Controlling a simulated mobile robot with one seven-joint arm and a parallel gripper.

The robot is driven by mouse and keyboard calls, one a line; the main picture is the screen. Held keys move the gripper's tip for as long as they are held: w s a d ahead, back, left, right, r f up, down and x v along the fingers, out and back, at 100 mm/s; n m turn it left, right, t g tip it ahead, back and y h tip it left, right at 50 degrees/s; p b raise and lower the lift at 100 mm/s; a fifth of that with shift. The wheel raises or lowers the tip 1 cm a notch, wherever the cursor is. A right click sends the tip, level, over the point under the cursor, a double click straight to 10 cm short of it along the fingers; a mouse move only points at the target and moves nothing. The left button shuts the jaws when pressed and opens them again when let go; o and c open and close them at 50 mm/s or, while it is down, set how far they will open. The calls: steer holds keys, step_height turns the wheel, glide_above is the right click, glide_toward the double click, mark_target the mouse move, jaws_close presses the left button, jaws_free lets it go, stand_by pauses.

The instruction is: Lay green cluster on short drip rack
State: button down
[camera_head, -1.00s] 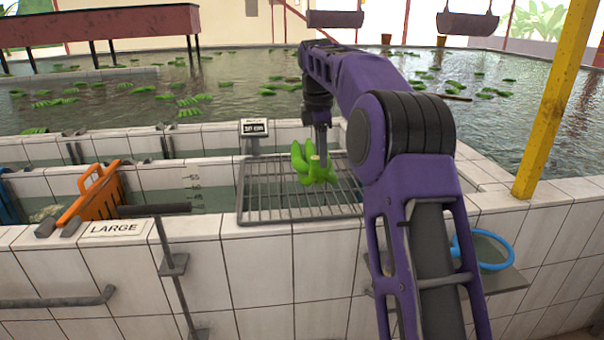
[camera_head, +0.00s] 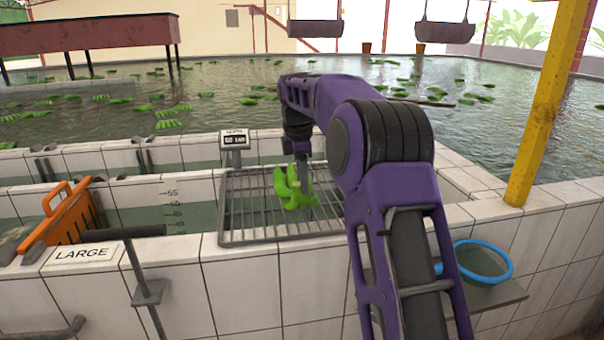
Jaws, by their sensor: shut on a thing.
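The green cluster (camera_head: 289,187) is a small bunch of bright green bananas over the metal drip rack. My gripper (camera_head: 303,180) points down at the cluster's right side and is shut on it; the arm partly hides the fingers. The drip rack (camera_head: 241,236) is a grey barred grid set across the tiled basin wall. The cluster is over the middle-right of the rack; I cannot tell whether its underside touches the bars.
An orange slotted divider (camera_head: 70,217) and a LARGE sign (camera_head: 85,254) are at left. A blue-rimmed bowl (camera_head: 480,262) sits on a shelf at right. A yellow post (camera_head: 545,110) rises at right.

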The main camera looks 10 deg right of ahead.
steer(key=shift+f+b, duration=0.4)
steer(key=shift+f, duration=1.3)
steer(key=c, duration=0.5)
jaws_free()
steer(key=shift+f, duration=0.15)
steer(key=r+p, duration=0.1)
steer(key=r, duration=0.3)
steer(key=s+r, duration=0.1)
steer(key=r, duration=0.3)
steer(key=a+r+p, duration=0.1)
steer(key=r, duration=0.3)
steer(key=shift+s+p, duration=0.2)
steer(key=shift+p, duration=0.1)
